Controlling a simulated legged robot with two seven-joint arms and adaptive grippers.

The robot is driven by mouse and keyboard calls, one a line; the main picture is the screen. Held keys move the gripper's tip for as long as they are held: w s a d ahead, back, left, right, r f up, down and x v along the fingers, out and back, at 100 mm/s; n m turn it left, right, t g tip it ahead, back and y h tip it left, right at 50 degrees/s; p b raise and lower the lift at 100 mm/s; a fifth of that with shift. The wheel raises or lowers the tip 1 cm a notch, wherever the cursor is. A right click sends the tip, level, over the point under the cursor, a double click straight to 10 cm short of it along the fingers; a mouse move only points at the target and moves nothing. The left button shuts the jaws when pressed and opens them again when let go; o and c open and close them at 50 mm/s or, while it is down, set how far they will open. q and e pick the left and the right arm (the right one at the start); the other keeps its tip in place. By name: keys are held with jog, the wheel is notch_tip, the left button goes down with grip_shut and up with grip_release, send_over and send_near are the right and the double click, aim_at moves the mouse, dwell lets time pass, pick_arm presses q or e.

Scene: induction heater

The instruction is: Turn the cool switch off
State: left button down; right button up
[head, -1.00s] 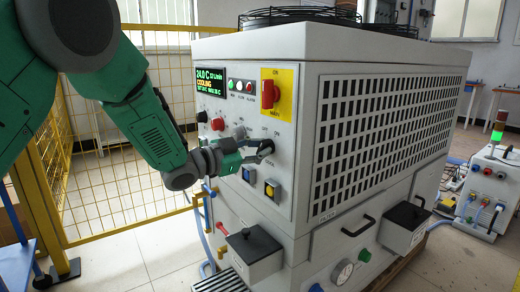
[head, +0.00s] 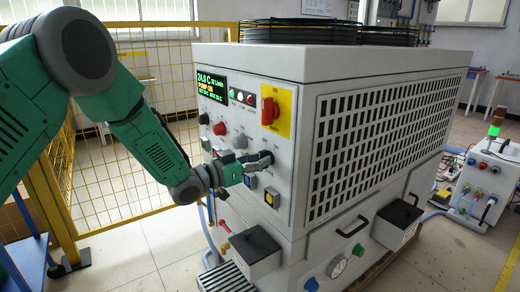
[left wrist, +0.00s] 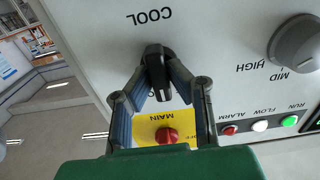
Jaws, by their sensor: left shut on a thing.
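The black cool switch (head: 266,158) is on the grey front panel of the chiller (head: 345,65). It also shows in the left wrist view (left wrist: 155,66) beside the label COOL, which appears upside down there. My left gripper (head: 252,163) is at the panel, with its fingers on both sides of the switch knob. In the left wrist view the left gripper (left wrist: 160,88) is shut on the knob. The display (head: 211,86) shows 24.0 C and PUMP ON. My right gripper is not in view.
A red main switch (head: 269,111) on a yellow plate is above the cool switch. A grey knob (head: 240,141) and a red button (head: 219,129) are to its left. Blue and yellow buttons are below. A yellow fence (head: 110,190) stands at the left.

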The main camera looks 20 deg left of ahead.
pick_arm(q)
jog(key=shift+w+r+n+p, duration=0.15)
jog(key=shift+n+p, duration=0.55)
jog(key=shift+n, duration=0.1)
jog(key=c, duration=1.5)
grip_release()
jog(key=shift+c, duration=0.2)
jog(key=shift+w, duration=0.1)
jog(key=shift+f, duration=0.2)
jog(key=v, duration=1.2)
